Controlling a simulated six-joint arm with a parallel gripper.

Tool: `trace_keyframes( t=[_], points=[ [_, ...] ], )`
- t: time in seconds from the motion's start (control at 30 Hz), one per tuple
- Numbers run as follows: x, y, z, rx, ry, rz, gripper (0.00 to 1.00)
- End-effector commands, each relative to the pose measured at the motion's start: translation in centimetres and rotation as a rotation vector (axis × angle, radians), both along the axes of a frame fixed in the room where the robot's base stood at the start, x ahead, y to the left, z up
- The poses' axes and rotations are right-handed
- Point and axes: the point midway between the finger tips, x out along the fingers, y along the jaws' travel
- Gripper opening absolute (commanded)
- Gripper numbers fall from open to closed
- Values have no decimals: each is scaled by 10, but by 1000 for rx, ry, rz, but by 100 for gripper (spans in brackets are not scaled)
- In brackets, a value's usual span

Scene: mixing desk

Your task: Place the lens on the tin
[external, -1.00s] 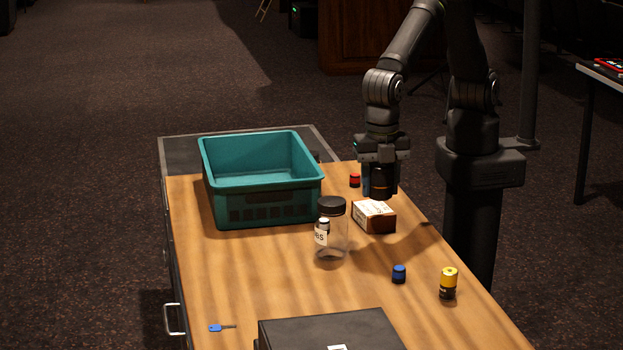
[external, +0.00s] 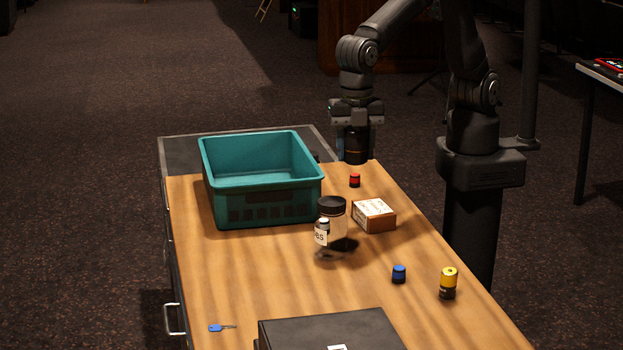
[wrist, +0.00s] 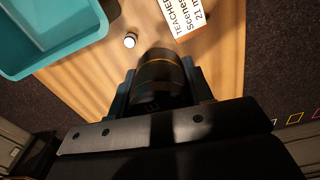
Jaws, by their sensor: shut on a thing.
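My gripper (external: 355,150) is shut on the lens (external: 355,143), a black cylinder with a thin orange ring. It holds the lens in the air at the table's far edge, right of the teal crate. In the wrist view the lens (wrist: 160,78) sits between the blue-grey fingers of my gripper (wrist: 160,92). No plainly marked tin shows. A flat black box with a white label (external: 330,330) lies at the near edge, cut by the frame, and may be the tin. The lens is far from it.
The teal crate (external: 262,208) stands at the back left. A small red-and-black object (external: 355,181), a brown-and-white box (external: 374,215) and a clear jar with a dark lid (external: 331,228) stand nearby.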

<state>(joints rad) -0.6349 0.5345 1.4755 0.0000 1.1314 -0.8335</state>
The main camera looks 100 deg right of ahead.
Motion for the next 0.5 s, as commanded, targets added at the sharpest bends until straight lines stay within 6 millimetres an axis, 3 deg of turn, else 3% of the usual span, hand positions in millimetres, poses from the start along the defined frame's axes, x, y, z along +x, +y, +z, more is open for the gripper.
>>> trace_keyframes(
  t=[0.3, 0.5],
  points=[
    [52, -108, 1, 0, -1, -177, 14],
    [72, -187, 1, 0, 0, -296, 14]
  ],
)
